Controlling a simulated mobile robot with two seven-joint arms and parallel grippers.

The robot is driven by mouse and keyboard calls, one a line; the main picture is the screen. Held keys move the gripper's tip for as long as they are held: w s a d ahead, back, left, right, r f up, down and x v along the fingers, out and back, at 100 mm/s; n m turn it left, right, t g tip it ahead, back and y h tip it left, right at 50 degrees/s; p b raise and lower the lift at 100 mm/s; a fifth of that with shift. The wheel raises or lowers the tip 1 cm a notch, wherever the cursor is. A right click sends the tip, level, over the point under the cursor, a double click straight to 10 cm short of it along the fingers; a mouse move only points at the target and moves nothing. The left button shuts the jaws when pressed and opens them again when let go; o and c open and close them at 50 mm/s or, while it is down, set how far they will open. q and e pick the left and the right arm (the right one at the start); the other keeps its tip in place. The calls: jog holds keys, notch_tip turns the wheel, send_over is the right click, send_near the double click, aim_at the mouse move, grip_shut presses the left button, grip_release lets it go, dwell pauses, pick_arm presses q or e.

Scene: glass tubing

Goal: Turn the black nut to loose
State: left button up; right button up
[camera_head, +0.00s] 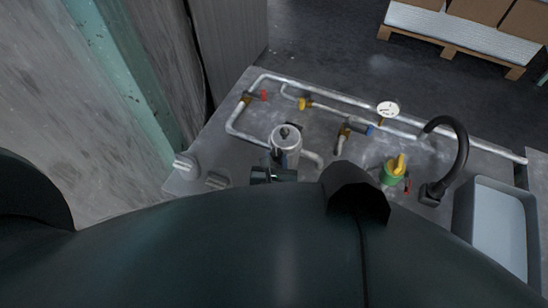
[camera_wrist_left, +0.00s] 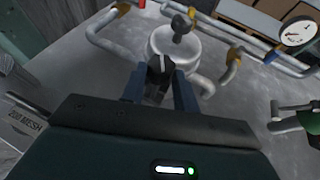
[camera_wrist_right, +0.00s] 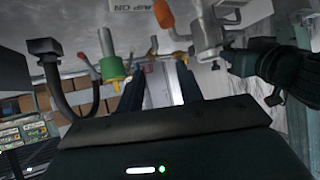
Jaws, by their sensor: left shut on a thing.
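The black nut (camera_wrist_left: 159,66) sits between the two fingertips of my left gripper (camera_wrist_left: 160,78), which is shut on it, in front of the silver vessel (camera_wrist_left: 172,45). In the head view my left gripper (camera_head: 272,176) is just below the silver vessel (camera_head: 286,142); the nut itself is not clear there. A second black knob (camera_wrist_left: 181,25) tops the vessel. My right gripper (camera_wrist_right: 158,88) shows in its wrist view with its fingers apart and nothing between them.
Silver pipes (camera_head: 330,99) with red, yellow and blue valves and a gauge (camera_head: 388,108) cross the grey table. A green and yellow valve (camera_head: 393,170), a black curved tap (camera_head: 460,150) and a sink (camera_head: 497,225) are to the right. Silver fittings (camera_head: 186,165) are at the left.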

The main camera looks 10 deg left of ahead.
pick_arm(q)
jog(key=shift+n+y, duration=0.3)
jog(key=shift+y, duration=0.2)
pick_arm(e)
jog(key=shift+d, duration=0.1)
pick_arm(q)
jog(key=o, duration=0.8)
jog(key=shift+o, duration=0.9)
pick_arm(e)
jog(key=shift+s, duration=0.15)
